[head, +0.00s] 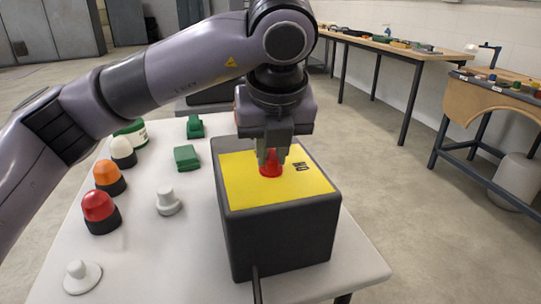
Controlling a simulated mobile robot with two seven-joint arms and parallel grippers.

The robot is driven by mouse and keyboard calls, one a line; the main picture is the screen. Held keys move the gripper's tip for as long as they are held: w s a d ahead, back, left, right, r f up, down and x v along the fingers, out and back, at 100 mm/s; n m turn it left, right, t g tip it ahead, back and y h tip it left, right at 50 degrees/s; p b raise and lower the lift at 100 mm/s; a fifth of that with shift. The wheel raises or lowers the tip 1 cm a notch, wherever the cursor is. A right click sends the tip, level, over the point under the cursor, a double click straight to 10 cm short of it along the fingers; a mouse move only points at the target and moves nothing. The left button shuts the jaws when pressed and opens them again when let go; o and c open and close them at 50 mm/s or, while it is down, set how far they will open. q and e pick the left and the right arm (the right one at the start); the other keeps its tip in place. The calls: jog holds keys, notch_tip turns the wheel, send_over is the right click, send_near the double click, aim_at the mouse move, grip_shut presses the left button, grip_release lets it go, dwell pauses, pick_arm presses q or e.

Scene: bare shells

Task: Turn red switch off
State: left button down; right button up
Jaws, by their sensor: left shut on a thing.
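A red switch (271,170) sits on the yellow top (295,190) of a dark box (285,238) on the table. Black lettering is printed on the yellow face to the right of the switch. My left gripper (271,158) points down from above and is shut on the red switch, hiding its upper part. Which way the switch is turned cannot be told. My right gripper is not in view.
The white table (180,250) also holds red (99,207), orange (108,175) and white (122,150) domed lamps, green blocks (187,157) and pale knobs (168,200) left of the box. Workbenches (400,48) stand at the back right.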

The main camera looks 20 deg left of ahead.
pick_arm(q)
jog(key=shift+f+n+g+y, duration=0.15)
jog(key=shift+n+g+y, duration=0.15)
jog(key=shift+n, duration=0.8)
jog(key=c, duration=1)
grip_release()
jog(key=shift+c, duration=0.2)
jog(key=p+v, duration=0.1)
jog(key=v, duration=0.6)
jog(key=shift+d, duration=0.15)
